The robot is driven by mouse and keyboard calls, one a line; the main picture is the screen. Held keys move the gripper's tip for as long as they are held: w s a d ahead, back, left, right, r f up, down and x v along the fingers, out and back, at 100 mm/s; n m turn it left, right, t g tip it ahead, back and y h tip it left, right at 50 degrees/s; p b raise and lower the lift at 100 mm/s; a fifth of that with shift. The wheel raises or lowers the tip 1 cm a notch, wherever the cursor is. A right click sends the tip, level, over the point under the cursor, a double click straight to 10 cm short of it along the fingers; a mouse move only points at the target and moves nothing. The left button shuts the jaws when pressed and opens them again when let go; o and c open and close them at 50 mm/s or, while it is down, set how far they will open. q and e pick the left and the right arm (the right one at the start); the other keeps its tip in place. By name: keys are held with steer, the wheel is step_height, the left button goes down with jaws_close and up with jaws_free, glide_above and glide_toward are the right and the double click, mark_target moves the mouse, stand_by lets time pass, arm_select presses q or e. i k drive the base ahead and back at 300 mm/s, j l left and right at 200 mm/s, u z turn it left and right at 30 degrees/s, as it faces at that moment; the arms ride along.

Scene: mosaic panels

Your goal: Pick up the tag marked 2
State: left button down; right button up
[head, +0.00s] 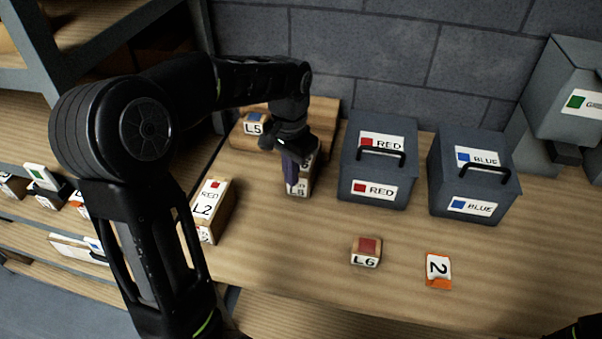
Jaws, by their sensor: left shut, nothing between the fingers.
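The tag marked 2 (438,268) is a small white-faced piece with an orange edge. It lies on the wooden table right of centre, towards the front, and nothing touches it. My left gripper (291,176) is shut and empty, pointing down at the back of the table, well to the left of the tag and farther back. My right gripper is not in view; only a dark part shows at the bottom right corner.
A block marked L6 (366,252) lies just left of the tag. A RED box (351,166) and a BLUE box (440,165) stand behind. Block L2 (211,209) is at the left; block L5 (254,124) is at the back. The table right of the tag is clear.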

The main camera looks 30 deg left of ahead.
mark_target(438, 275)
steer(key=k, duration=1)
